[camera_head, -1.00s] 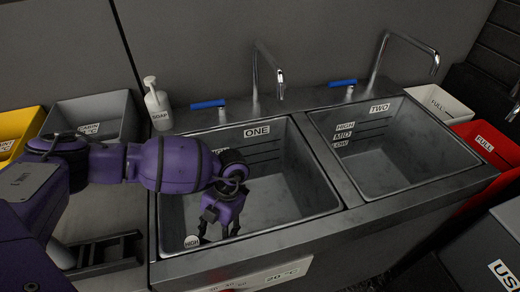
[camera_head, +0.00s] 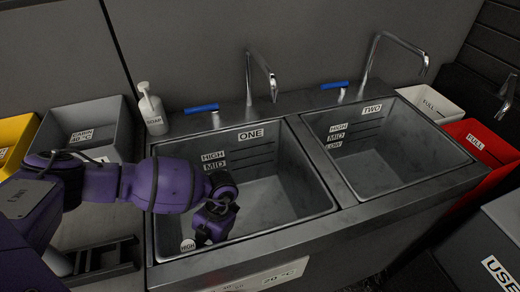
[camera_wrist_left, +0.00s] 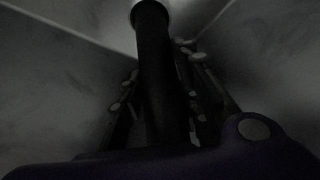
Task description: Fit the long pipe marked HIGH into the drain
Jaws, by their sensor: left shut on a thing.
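The long pipe is mostly hidden in the head view; its round white end marked HIGH (camera_head: 188,245) shows in the front left corner of sink basin ONE (camera_head: 262,195). My left gripper (camera_head: 205,242) is down in that basin, just right of the white end. In the left wrist view the dark pipe (camera_wrist_left: 160,75) runs between my left gripper's fingers (camera_wrist_left: 160,100), which are shut on it. I cannot make out the drain. My right gripper is not in view.
Basin TWO (camera_head: 385,170) is empty on the right. Two faucets (camera_head: 262,75) and two blue levers (camera_head: 202,108) stand along the back ledge. A soap bottle (camera_head: 151,112) stands at the back left. Bins flank the sink. The right part of basin ONE is clear.

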